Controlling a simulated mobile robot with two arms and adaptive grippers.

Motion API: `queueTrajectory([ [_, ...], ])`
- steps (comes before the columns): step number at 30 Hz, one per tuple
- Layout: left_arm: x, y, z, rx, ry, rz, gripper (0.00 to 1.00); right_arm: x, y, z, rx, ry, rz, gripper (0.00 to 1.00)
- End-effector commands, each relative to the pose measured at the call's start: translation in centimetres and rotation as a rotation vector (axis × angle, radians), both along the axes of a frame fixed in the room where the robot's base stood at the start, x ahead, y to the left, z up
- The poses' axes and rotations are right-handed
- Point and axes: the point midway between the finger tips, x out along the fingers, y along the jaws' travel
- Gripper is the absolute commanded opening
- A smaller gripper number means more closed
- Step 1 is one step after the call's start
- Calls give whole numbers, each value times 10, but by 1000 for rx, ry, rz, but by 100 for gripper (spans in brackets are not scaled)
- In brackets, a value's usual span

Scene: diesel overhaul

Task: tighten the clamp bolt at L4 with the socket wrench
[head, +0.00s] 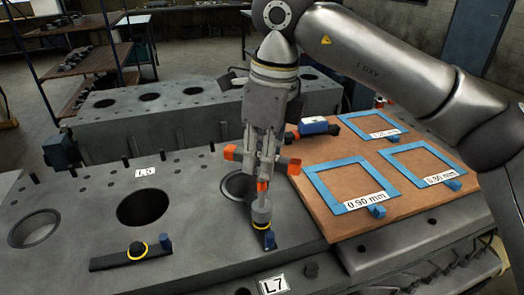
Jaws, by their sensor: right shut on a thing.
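My right gripper (263,150) points down and is shut on the socket wrench (262,202), which has orange ends on its crossbar and an orange band on its shaft. The wrench is nearly upright. Its grey socket is over a clamp bolt spot with a yellow ring (260,227) and a blue piece (269,240), beside a bore; whether it is seated on the bolt I cannot tell. A label L7 (273,285) lies in front of it. Another clamp bar (120,259) with a dark bolt and yellow ring lies at the left. No L4 label is readable. My left gripper is not in view.
A brown board (345,223) with blue frames marked 0.90 mm and 0.80 mm lies right of the wrench. A blue and white block (314,125) stands at its back edge. Label L5 (145,172) is by an open bore (143,207). A second block (190,122) stands behind.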

Motion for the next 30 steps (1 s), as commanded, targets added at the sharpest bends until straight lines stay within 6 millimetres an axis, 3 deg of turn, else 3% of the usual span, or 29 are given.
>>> queueTrajectory([
  [30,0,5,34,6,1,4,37,0,1,2,1,0,705,0],
])
